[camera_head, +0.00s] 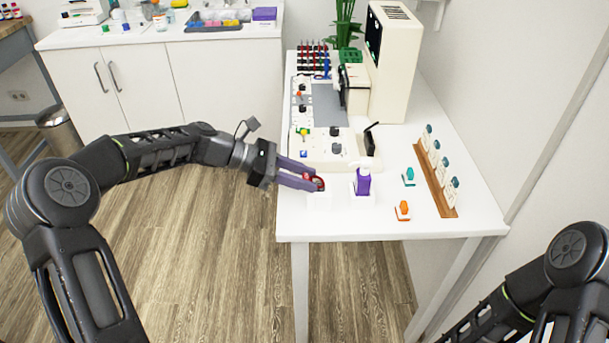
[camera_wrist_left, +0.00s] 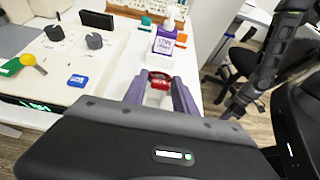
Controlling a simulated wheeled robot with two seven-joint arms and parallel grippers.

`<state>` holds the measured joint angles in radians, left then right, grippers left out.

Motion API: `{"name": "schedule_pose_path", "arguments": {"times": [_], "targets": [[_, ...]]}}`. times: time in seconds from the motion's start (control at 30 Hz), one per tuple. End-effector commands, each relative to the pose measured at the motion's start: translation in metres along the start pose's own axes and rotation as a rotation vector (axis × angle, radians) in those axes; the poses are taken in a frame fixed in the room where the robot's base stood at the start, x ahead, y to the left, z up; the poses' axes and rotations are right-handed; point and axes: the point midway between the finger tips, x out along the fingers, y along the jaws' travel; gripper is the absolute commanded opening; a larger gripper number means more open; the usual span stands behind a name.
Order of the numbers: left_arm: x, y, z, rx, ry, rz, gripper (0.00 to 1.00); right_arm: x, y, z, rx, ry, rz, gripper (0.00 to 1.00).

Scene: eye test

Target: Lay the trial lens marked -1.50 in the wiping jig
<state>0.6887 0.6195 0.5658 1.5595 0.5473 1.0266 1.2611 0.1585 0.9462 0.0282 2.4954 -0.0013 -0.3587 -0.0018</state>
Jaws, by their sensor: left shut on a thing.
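My left gripper (camera_head: 317,183) is shut on a red-rimmed trial lens (camera_head: 320,184) near the front left edge of the white table. The lens also shows between the purple fingers in the left wrist view (camera_wrist_left: 160,79). Its marking is too small to read. A small white block (camera_head: 320,200), which looks like the wiping jig, is just below the lens; it shows between the fingers in the left wrist view (camera_wrist_left: 153,97). I cannot tell whether lens and block touch. My right arm shows at the lower right in the head view, but its gripper is out of sight.
A purple bottle (camera_head: 362,183) with a white top stands just right of the gripper. Small teal (camera_head: 409,176) and orange (camera_head: 403,211) items and a wooden rack (camera_head: 446,207) are farther right. A cream console (camera_head: 318,152) lies behind.

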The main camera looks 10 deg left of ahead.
Motion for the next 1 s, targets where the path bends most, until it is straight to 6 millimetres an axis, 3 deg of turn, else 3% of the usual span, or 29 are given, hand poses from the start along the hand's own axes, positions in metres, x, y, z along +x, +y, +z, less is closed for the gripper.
{"name": "schedule_pose_path", "arguments": {"times": [0.63, 0.67, 0.93, 1.0], "targets": [[0.0003, -0.0001, -0.0013, 0.000, 0.000, 0.000, 0.00, -0.0027, -0.0011, 0.0000, 0.000, 0.000, 0.000, 0.00], [0.0005, -0.0001, -0.0017, 0.000, 0.000, 0.000, 0.35, -0.0024, -0.0009, 0.0000, 0.000, 0.000, 0.000, 0.00], [0.0004, 0.0000, -0.0018, 0.000, 0.000, 0.000, 0.57, -0.0021, -0.0008, 0.0000, 0.000, 0.000, 0.000, 0.00], [0.0004, 0.0001, -0.0017, 0.000, 0.000, 0.000, 0.58, -0.0021, -0.0008, 0.0000, 0.000, 0.000, 0.000, 0.00]]}}
